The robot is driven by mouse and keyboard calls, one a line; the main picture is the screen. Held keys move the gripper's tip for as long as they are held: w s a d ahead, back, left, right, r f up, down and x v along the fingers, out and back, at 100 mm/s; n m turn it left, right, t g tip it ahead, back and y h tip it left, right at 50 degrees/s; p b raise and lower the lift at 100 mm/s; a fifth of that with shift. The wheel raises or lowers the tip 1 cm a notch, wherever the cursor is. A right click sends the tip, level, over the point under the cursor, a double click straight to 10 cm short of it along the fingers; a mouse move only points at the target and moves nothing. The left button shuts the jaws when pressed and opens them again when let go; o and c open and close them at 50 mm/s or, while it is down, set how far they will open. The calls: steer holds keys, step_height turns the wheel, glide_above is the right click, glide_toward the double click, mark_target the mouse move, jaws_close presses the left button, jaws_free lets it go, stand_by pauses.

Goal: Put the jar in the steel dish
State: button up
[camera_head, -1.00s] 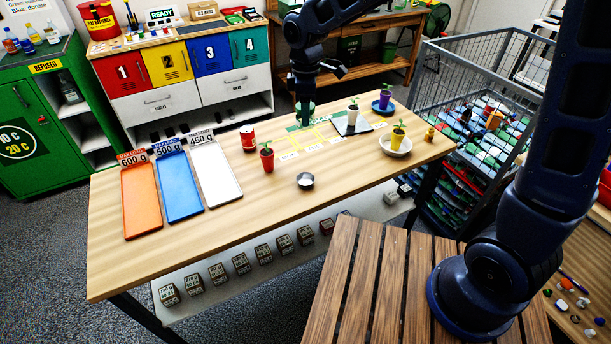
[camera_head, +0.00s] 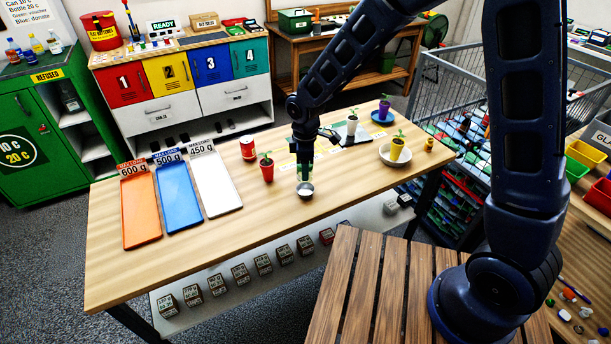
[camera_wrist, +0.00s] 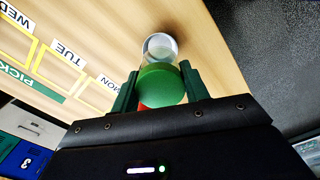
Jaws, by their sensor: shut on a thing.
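The jar (camera_wrist: 162,84) has a round green lid and sits between the two dark green fingers of my gripper (camera_wrist: 160,88) in the wrist view. My gripper is shut on it. In the head view my gripper (camera_head: 304,172) points down over the front middle of the table, and the jar shows as a pale green shape at its tips. The steel dish (camera_head: 305,190) is a small round grey bowl on the table, just below the jar. In the wrist view the dish (camera_wrist: 160,42) shows just beyond the lid, partly hidden by it. I cannot tell whether jar and dish touch.
A red potted plant (camera_head: 267,168) and a red can (camera_head: 248,148) stand left of my gripper. Potted plants stand to the right, one in a white bowl (camera_head: 385,156). Orange, blue and white trays (camera_head: 222,198) lie at the left. The front of the wooden table (camera_head: 240,235) is clear.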

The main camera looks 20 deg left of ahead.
steer(key=shift+f, duration=2)
steer(key=shift+f, duration=0.4)
steer(key=o, duration=1)
step_height(320, 180, up, 13)
steer(key=shift+f, duration=0.1)
